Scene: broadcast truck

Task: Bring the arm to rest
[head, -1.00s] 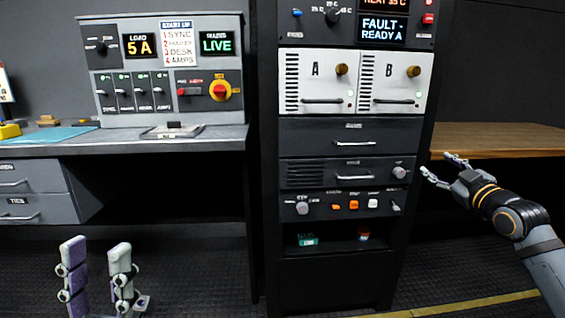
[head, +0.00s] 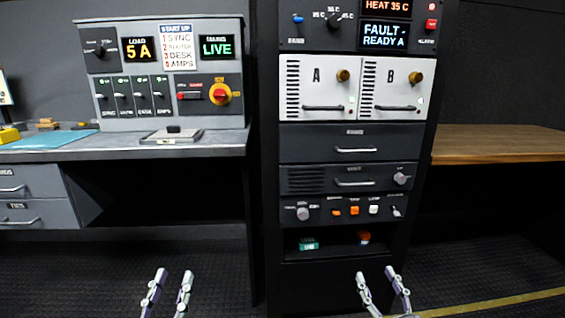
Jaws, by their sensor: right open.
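My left gripper (head: 170,283) is at the bottom left of the head view, its two fingers apart and nothing between them. My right gripper (head: 378,282) is at the bottom, right of centre, in front of the rack's lower part. Its fingers are spread and empty. Both grippers point up in the picture and touch nothing that I can see. My arms behind them are mostly out of view below.
The equipment rack (head: 347,251) stands in the middle, with modules A (head: 316,92) and B (head: 391,92) and closed drawers. A desk (head: 225,144) with a control panel (head: 160,70) is at left. A wooden counter (head: 497,143) is at right. The floor between is open.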

